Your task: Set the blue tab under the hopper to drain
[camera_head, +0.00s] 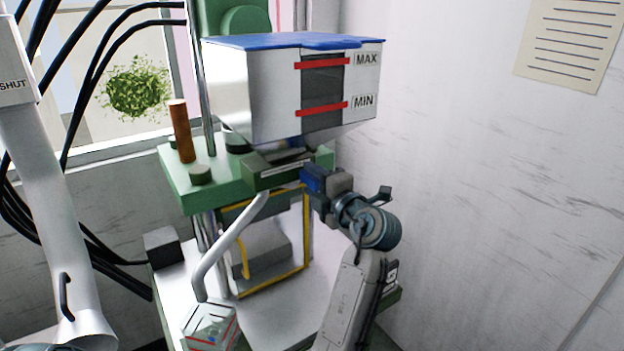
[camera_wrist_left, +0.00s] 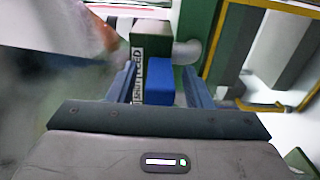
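The hopper (camera_head: 275,105) is a pale box with a blue lid, a dark sight window and red MAX and MIN bars. Under it is a dark green block (camera_head: 265,172), also in the left wrist view (camera_wrist_left: 150,45). My left gripper (camera_head: 312,180) is at the block's right end. In the left wrist view, the blue tab (camera_wrist_left: 159,82) sits between the fingers of this gripper (camera_wrist_left: 160,85), which are open with a small gap on each side. Beside the tab is a white label (camera_wrist_left: 138,75); one word looks like FEED. The right gripper is out of view.
A pale bent pipe (camera_head: 228,247) runs from the block down to a clear container (camera_head: 210,328) with a red line. A yellow-framed guard (camera_head: 306,230) stands below.

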